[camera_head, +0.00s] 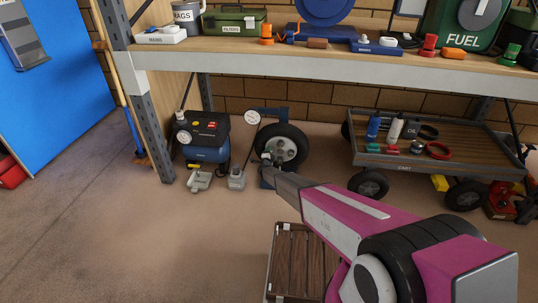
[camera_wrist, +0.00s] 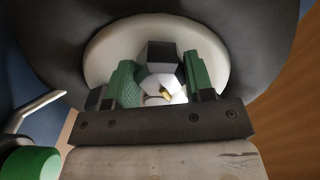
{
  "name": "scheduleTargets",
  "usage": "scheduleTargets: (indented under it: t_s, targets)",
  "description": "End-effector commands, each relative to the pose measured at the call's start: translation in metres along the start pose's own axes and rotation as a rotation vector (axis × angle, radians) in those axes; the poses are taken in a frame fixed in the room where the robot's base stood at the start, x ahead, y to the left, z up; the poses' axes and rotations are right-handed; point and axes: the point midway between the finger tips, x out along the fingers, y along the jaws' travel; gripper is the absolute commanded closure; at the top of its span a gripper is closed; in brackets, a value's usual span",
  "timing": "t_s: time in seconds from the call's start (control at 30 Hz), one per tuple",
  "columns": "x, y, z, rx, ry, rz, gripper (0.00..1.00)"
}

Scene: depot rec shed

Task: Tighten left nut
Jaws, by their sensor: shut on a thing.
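A wheel with a dark tyre and a pale hub (camera_head: 287,151) stands upright on the floor below the shelf. My gripper (camera_head: 267,158) reaches to the left part of this hub. In the wrist view the pale hub (camera_wrist: 105,50) fills the middle, ringed by the dark tyre. My gripper (camera_wrist: 165,78) has green finger pads on both sides of a dark hex nut (camera_wrist: 164,53) and is shut on it. A whitish part with a small brass-coloured bit shows just below the nut. The other nuts are too small or hidden to tell.
A blue-black compressor (camera_head: 204,137) stands left of the wheel, with small grey items on the floor between. A loaded cart (camera_head: 440,163) is to the right. A slatted wooden crate (camera_head: 300,260) lies under my arm. The shelf edge (camera_head: 330,65) runs above.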

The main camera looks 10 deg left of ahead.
Motion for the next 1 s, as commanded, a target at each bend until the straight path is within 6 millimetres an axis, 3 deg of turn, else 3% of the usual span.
scheduleTargets:
  t_s: [0.5,1.0]
  targets:
    - [-0.0007,0.0001,-0.0004,0.409,0.0,0.001,0.75]
    - [-0.0008,0.0001,-0.0005,0.536,0.0,0.002,0.75]
